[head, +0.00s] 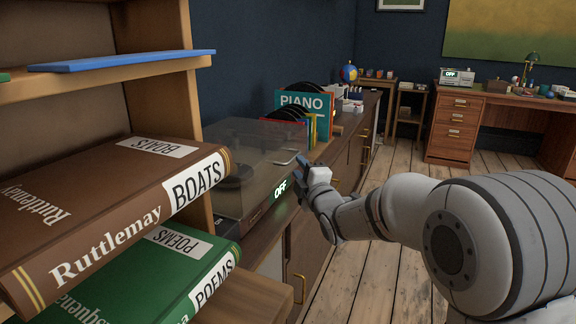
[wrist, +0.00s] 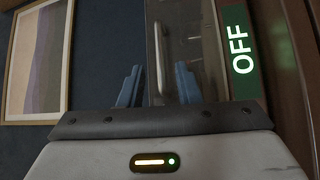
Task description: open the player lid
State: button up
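The record player (head: 262,208) stands on the sideboard with its smoky see-through lid (head: 243,150) down over it. A green-lit OFF label is on its front, and this also shows large in the wrist view (wrist: 239,52). My gripper (head: 307,168) is at the lid's front right corner, by the player's front edge. In the wrist view my gripper's two blue fingers (wrist: 158,88) are apart, with nothing clearly held. The lid's edge (wrist: 152,50) appears between them. I cannot tell whether a finger touches the lid.
A shelf with a brown BOATS book (head: 120,215) and a green POEMS book (head: 150,280) stands close on the left. Records with a PIANO sleeve (head: 303,104) stand behind the player. The wooden floor (head: 375,280) is open to the right.

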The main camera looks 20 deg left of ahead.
aim_at(293, 159)
jog(key=x, duration=0.6)
jog(key=shift+b, duration=0.4)
grip_shut()
